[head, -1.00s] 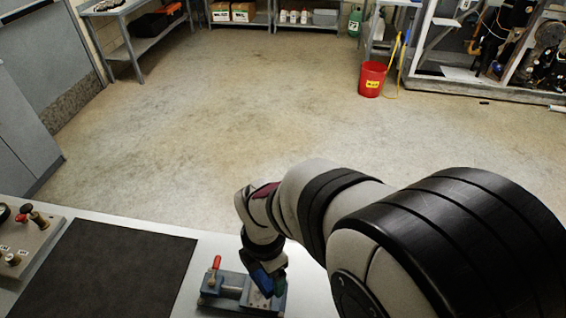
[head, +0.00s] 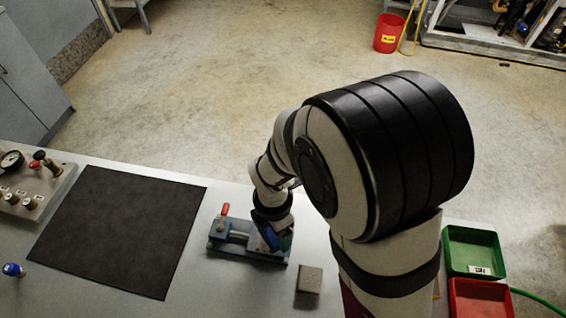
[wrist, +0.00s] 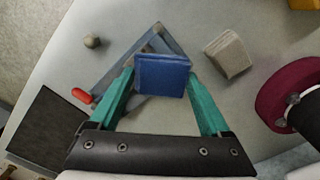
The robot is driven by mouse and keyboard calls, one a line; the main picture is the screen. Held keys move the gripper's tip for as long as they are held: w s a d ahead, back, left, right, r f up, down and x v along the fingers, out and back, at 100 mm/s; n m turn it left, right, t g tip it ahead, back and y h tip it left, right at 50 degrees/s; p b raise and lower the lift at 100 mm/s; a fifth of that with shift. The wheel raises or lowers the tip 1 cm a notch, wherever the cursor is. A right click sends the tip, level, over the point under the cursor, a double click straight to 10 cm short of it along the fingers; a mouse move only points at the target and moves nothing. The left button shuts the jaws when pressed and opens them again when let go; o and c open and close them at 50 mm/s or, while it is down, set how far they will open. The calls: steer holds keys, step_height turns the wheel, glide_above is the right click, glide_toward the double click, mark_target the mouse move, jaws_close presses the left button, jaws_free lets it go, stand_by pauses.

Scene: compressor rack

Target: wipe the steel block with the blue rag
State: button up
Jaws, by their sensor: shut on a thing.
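My gripper (wrist: 160,95) has teal fingers and is shut on the blue rag (wrist: 162,75), which looks like a folded pad. In the head view the blue rag (head: 268,237) is at the right part of a blue-grey clamp fixture (head: 248,252) with a red handle. The fixture also shows behind the rag in the wrist view (wrist: 178,44). I cannot tell whether the rag touches it. The rag and fingers hide part of the fixture, and I cannot make out a steel block clamped there. A loose grey-beige block (head: 308,279) lies to the right of the fixture; it shows in the wrist view (wrist: 229,54).
A dark mat (head: 120,230) lies left of the fixture, with a gauge panel (head: 35,185) beyond it. A green tray (head: 472,238) and a red tray (head: 480,290) are at the right. A small round grey thing (wrist: 92,41) is near the fixture.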

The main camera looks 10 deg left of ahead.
mark_target(259, 237)
steer(key=shift+f, duration=0.85)
steer(key=shift+a+f, duration=0.5)
steer(key=shift+f, duration=0.1)
steer(key=shift+c, duration=1.4)
steer(key=shift+a, duration=1.5)
steer(key=shift+d, duration=1.85)
steer(key=shift+d+r, duration=0.1)
steer(key=shift+d, duration=0.05)
steer(key=shift+r, duration=4)
